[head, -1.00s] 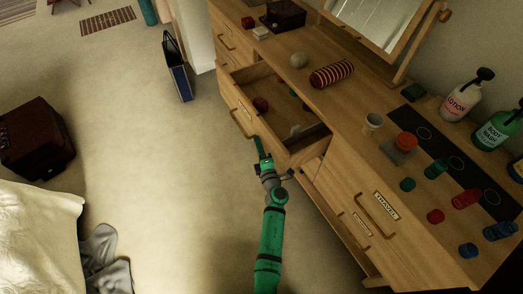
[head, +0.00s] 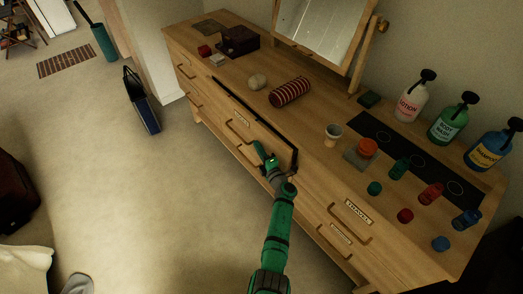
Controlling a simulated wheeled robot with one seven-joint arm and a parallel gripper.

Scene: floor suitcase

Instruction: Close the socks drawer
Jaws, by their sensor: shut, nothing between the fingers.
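The dresser top (head: 300,122) holds a striped roll (head: 290,92), a cup (head: 332,135), pump bottles (head: 411,98) and several small coloured caps. A mirror (head: 325,25) stands at the back. A dark blue bag (head: 142,102) stands on the floor at left. The carpet (head: 130,190) before the dresser is clear.

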